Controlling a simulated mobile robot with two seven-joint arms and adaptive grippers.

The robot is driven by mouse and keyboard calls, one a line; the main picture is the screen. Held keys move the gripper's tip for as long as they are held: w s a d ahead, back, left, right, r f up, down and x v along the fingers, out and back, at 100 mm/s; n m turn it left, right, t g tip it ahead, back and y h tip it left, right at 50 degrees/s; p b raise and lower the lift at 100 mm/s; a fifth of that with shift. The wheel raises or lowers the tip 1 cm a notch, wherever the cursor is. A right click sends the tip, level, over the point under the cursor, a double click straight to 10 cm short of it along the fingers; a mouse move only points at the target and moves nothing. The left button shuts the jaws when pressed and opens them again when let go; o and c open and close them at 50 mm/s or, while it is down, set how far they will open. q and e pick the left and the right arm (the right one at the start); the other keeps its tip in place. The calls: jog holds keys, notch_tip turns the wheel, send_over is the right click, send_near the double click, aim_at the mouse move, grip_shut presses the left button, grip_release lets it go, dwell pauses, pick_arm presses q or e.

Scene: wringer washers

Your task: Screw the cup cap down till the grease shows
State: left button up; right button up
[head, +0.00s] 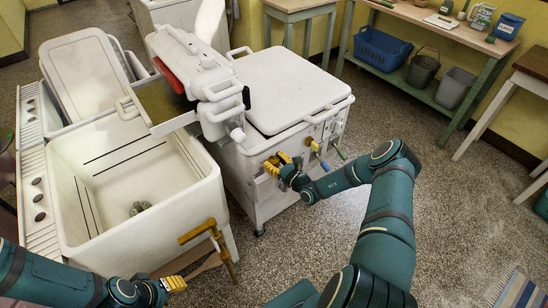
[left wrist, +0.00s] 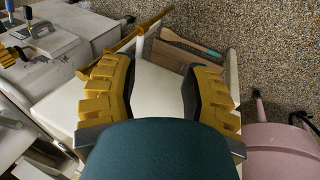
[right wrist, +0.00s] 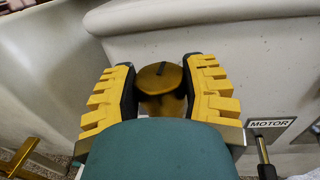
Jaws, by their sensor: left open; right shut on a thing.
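The cup cap (right wrist: 160,80) is a round brass-coloured cap with a dark mark on its top, in the right wrist view. It sits at the front of the white washer (head: 262,140), below the tub's rim. My right gripper (head: 278,164) is shut on the cap, one finger on each side; it also shows in the right wrist view (right wrist: 159,85). In the head view the fingers hide the cap. No grease is visible around it. My left gripper (head: 180,284) is open and empty, low in front of the sink; its spread fingers show in the left wrist view (left wrist: 160,85).
A MOTOR label (right wrist: 271,125) and a black lever are right of the cap. Handled levers (head: 316,148) line the washer's front. Speckled floor is open at right.

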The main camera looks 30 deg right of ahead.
jog(key=m+h+p, duration=0.2)
jog(key=h+p, duration=0.1)
jog(key=h, duration=0.1)
jog(key=m+h+p, duration=0.3)
jog(key=h+p, duration=0.1)
jog(key=shift+a+r+m+g, duration=0.15)
jog(key=shift+r+m+g, duration=0.05)
jog(key=shift+m+g, duration=0.1)
jog(key=m+h, duration=0.1)
jog(key=h, duration=0.1)
jog(key=m+g+h+p, duration=0.1)
jog(key=h, duration=0.1)
jog(key=shift+f+g+p, duration=0.1)
jog(key=shift+g+p, duration=0.2)
jog(key=shift+m+g+h+p, duration=0.35)
jog(key=shift+m+g+h, duration=0.75)
jog(key=shift+m+h, duration=0.4)
jog(key=shift+h, duration=0.4)
jog(key=o, duration=1.2)
jog(key=shift+y, duration=0.3)
